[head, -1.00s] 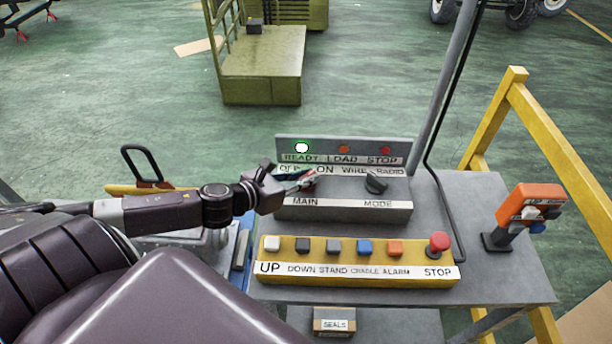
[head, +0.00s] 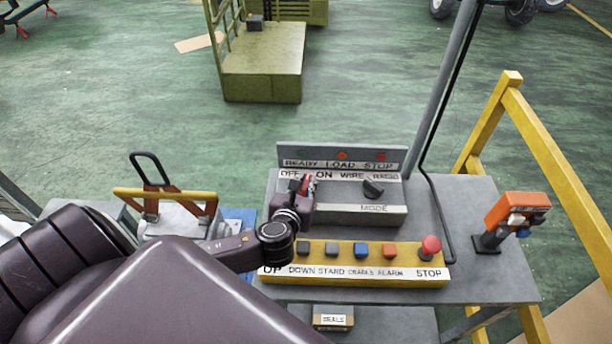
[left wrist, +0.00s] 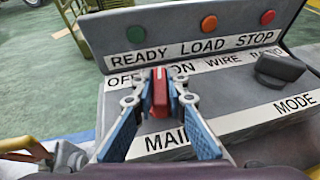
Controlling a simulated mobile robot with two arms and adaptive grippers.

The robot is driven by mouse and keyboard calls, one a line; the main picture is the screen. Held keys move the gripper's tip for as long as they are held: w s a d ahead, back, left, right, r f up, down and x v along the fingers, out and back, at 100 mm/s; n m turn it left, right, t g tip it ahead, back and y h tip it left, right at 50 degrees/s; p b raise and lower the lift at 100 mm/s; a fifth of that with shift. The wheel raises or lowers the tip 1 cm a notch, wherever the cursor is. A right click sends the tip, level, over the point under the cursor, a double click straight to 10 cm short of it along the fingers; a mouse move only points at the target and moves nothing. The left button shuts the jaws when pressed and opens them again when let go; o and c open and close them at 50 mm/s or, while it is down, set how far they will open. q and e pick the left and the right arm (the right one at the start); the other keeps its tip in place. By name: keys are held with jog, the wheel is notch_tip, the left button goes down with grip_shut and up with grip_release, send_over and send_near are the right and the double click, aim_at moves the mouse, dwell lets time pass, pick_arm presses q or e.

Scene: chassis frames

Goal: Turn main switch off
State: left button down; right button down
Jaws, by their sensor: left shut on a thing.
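The main switch is a red knob (left wrist: 160,92) above the MAIN label and just below the OFF and ON labels. In the left wrist view it stands roughly upright in the picture, between OFF and ON; its exact setting is hard to tell. My left gripper (left wrist: 158,90) is shut on it, with one blue-padded finger on each side. In the head view the left gripper (head: 303,184) covers most of the knob and the MAIN label. The green READY lamp (left wrist: 136,34) is dark. My right gripper is not in view.
The black MODE knob (head: 373,187) sits right of the main switch. A yellow button box (head: 440,277) with a red STOP button (head: 431,245) lies in front, under my left wrist. An orange control box (head: 515,212) stands at right. A grey post with a cable rises behind.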

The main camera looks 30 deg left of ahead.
pick_arm(q)
jog(key=shift+w+d+r+n+g+y, duration=0.1)
jog(key=shift+n+g+y, duration=0.1)
jog(key=shift+n+y, duration=0.3)
jog(key=shift+d+n+g+y, duration=0.1)
jog(key=shift+n+g+y, duration=0.1)
jog(key=shift+n+y, duration=0.25)
jog(key=n+g+y, duration=0.2)
jog(key=shift+n+y+p, duration=0.3)
jog(key=shift+n+y, duration=0.05)
jog(key=n+g+y, duration=0.3)
jog(key=n+g, duration=0.1)
jog(key=shift+a+n+g, duration=0.1)
jog(key=shift+n+g, duration=0.2)
jog(key=shift+n, duration=0.1)
jog(key=shift+n+g+y, duration=0.5)
jog(key=shift+n+g, duration=0.4)
jog(key=shift+g, duration=0.1)
jog(key=shift+a, duration=0.1)
jog(key=c, duration=1.9)
grip_release()
jog(key=shift+c, duration=0.2)
